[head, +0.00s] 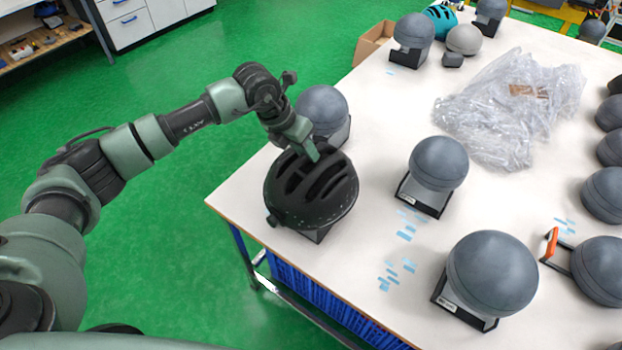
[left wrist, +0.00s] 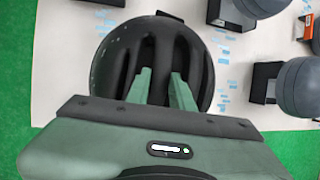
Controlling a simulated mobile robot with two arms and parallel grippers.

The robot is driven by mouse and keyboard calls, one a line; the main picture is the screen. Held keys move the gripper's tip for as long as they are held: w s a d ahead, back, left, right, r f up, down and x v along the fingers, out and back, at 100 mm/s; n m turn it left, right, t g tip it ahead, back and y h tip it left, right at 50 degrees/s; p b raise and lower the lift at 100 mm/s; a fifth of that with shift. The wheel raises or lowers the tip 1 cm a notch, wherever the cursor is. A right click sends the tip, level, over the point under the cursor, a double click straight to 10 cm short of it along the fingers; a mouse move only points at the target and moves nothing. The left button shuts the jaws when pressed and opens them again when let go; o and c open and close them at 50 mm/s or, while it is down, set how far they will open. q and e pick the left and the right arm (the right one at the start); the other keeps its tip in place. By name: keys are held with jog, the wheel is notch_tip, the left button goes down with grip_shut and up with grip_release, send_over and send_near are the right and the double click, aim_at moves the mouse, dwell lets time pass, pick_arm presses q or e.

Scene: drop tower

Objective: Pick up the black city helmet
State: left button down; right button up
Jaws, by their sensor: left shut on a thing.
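The black city helmet (head: 311,190) sits on a dark stand near the left corner of the white table. Its top has long vent slots. My left gripper (head: 309,152) is at the top of the helmet, with its fingers reaching into the vents. In the left wrist view the helmet (left wrist: 104,78) fills the middle, and the two green fingers of the gripper (left wrist: 162,88) go into two vents, shut on the shell part between them. The fingertips are hidden in the vents. My right gripper is not in view.
The white table (head: 365,150) holds several grey head forms on black stands, one (head: 323,108) close behind the helmet and another (head: 438,163) to its right. Clear plastic wrap (head: 510,110) lies further back. Green floor is free on the left.

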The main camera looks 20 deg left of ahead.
pick_arm(q)
jog(key=shift+r, duration=0.15)
dwell(0.5)
jog(key=shift+w+r+b, duration=0.1)
jog(key=shift+r+b, duration=0.2)
jog(key=shift+r, duration=0.25)
notch_tip(320, 180, up, 19)
jog(key=b, duration=0.5)
jog(key=shift+f, duration=0.2)
jog(key=shift+n+g, duration=0.3)
jog(key=shift+n, duration=0.5)
jog(key=f+p, duration=0.1)
jog(key=f, duration=0.3)
jog(key=f+p, duration=0.2)
jog(key=f, duration=0.3)
jog(key=f+p, duration=0.2)
jog(key=f, duration=0.3)
jog(key=shift+w+a+f, duration=0.2)
jog(key=shift+w+a, duration=0.2)
jog(key=shift+f+b, duration=1.2)
jog(key=shift+f, duration=1.2)
